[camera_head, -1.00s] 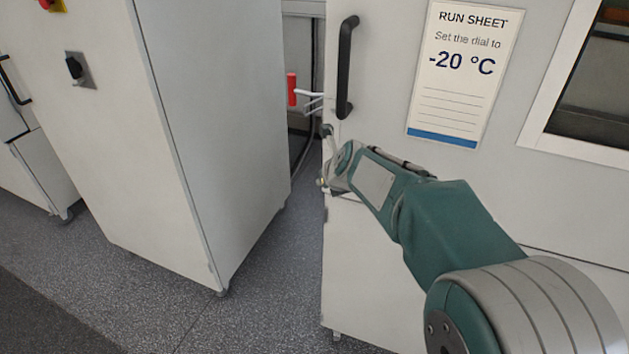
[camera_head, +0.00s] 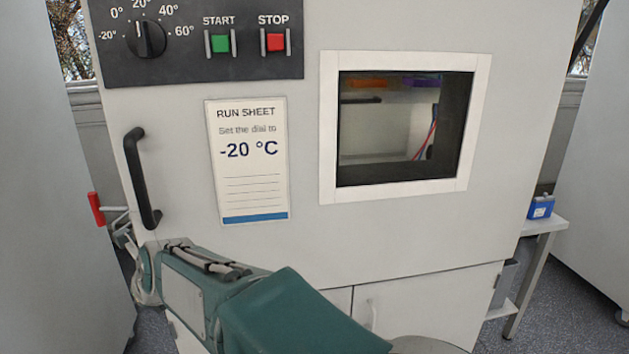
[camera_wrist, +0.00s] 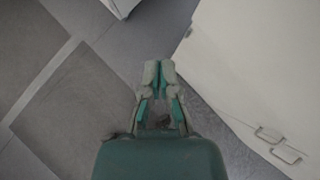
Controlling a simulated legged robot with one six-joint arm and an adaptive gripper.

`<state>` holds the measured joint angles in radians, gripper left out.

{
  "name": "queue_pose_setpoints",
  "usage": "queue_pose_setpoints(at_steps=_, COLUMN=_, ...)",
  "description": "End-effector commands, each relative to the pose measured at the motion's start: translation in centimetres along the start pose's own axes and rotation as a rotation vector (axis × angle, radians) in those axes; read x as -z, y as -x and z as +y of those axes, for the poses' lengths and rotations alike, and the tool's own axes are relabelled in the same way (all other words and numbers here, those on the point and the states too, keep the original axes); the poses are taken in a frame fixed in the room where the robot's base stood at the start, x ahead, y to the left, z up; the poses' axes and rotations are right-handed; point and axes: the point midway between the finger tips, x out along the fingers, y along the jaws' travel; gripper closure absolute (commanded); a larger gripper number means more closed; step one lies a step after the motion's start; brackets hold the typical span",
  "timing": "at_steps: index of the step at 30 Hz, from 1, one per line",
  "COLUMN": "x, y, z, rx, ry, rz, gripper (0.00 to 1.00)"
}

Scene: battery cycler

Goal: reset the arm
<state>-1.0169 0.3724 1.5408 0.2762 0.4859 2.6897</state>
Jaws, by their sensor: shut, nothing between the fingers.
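My gripper (camera_wrist: 158,70) points out over grey floor in the wrist view, its two fingertips together with nothing between them. In the head view my arm reaches from the bottom middle toward the lower left, in front of the white chamber (camera_head: 400,235). Its far end is close to the chamber's left edge, below the black door handle (camera_head: 142,180). The fingers are hard to make out there. The gripper looks apart from the handle.
The chamber carries a dial (camera_head: 147,40), a green START button (camera_head: 220,43), a red STOP button (camera_head: 275,41), a run sheet (camera_head: 248,165) and a window. A red-ended lever (camera_head: 96,208) shows in the left gap. A blue box (camera_head: 541,207) stands on a side table (camera_head: 545,225).

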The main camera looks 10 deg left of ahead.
Motion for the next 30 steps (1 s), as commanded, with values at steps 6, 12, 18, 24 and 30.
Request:
queue_pose_setpoints(at_steps=6, x=4.5, y=8.2, z=-8.0, rx=0.099, ry=0.317, rz=0.065, gripper=1.0)
queue_pose_setpoints(at_steps=12, x=11.0, y=16.5, z=-13.3, rx=0.156, ry=0.657, rz=0.181, gripper=1.0)
queue_pose_setpoints(at_steps=18, x=17.8, y=23.4, z=-15.7, rx=0.16, ry=0.989, rz=0.335, gripper=1.0)
queue_pose_setpoints(at_steps=24, x=25.2, y=29.7, z=-15.7, rx=0.102, ry=1.298, rz=0.498, gripper=1.0)
queue_pose_setpoints(at_steps=30, x=32.6, y=34.6, z=-13.7, rx=-0.025, ry=1.587, rz=0.654, gripper=1.0)
